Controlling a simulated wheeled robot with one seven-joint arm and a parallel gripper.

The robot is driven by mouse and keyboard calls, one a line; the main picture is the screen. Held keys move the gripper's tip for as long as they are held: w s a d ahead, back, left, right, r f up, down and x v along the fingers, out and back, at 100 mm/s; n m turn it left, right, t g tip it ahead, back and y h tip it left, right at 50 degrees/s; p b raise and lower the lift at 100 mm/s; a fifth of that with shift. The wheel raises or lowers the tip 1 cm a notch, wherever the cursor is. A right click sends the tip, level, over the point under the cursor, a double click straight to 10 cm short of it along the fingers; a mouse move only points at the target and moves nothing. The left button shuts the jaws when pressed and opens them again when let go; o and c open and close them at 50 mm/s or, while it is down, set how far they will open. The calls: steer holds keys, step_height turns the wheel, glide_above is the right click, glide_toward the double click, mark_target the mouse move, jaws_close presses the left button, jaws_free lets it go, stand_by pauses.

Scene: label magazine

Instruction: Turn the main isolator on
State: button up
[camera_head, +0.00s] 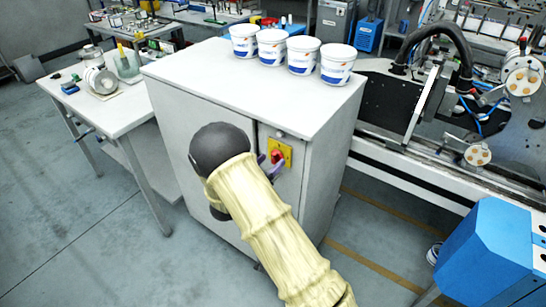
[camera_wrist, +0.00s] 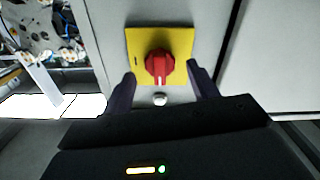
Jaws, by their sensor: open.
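The main isolator is a red rotary knob (camera_wrist: 160,66) on a yellow square plate (camera_wrist: 178,40), mounted on the grey cabinet front. In the wrist view a white mark on the knob points down towards my gripper. The head view also shows the knob (camera_head: 277,156) on its yellow plate (camera_head: 286,149), partly behind my gripper. My gripper (camera_wrist: 162,84) is open, with one dark finger on each side of the knob. I cannot tell whether the fingertips touch it. A small round silver fitting (camera_wrist: 160,99) sits by the plate's edge.
The grey cabinet (camera_head: 200,95) carries several white tubs (camera_head: 300,55) on its top. A side table (camera_head: 110,108) stands to the left and a machine (camera_head: 430,120) to the right. A blue box (camera_head: 485,250) stands at the lower right. Bare floor lies to the left.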

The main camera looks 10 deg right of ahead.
steer(key=shift+x, duration=1.1)
steer(key=shift+c, duration=0.5)
steer(key=c, duration=0.9)
